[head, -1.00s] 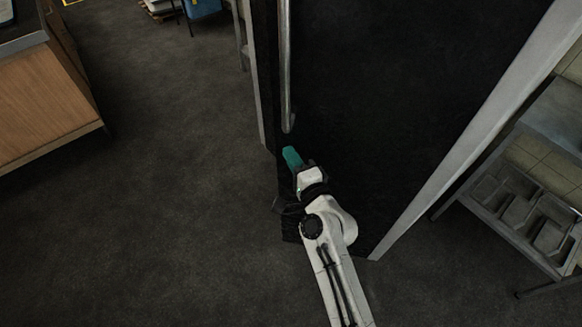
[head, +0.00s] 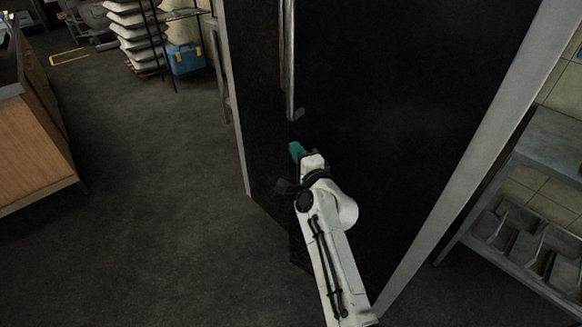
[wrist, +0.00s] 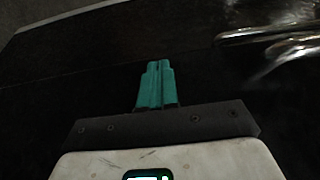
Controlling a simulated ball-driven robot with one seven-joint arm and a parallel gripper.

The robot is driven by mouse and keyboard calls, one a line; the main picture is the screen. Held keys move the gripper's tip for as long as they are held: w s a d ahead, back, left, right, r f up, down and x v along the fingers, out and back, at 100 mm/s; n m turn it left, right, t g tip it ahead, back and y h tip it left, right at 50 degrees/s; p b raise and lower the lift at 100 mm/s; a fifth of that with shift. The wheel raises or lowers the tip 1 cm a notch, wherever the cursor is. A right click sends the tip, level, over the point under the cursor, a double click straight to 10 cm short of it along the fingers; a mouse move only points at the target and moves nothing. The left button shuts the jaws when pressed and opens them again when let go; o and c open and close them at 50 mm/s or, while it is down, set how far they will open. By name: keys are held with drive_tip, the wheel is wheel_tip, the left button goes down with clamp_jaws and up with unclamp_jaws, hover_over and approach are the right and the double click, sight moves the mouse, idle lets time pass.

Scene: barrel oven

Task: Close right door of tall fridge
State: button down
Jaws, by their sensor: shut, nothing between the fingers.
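The tall fridge has a black front with pale grey side edges. Its right door (head: 400,110) is a large black panel with a long metal handle (head: 289,60) near its left edge. The door's lower left corner stands out past the neighbouring black panel (head: 257,110), so it looks slightly ajar; the exact gap is hard to see. My gripper (head: 296,149) is in front of the door's left part, just below the handle's lower end. In the wrist view its teal fingers (wrist: 156,82) are together and empty, with the handle (wrist: 270,38) at upper right. Contact with the door is unclear.
A grey metal rack (head: 520,245) with trays stands at the right. A wooden counter (head: 35,140) is at the left. Stacked white sacks (head: 133,35) and a blue box (head: 185,58) are at the back. The dark floor at left is clear.

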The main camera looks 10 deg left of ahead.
drive_tip(key=w+d+b, duration=0.4)
drive_tip(key=w+b, duration=0.4)
drive_tip(key=shift+w, duration=0.15)
drive_tip(key=shift+w+d+r, duration=0.1)
idle(0.4)
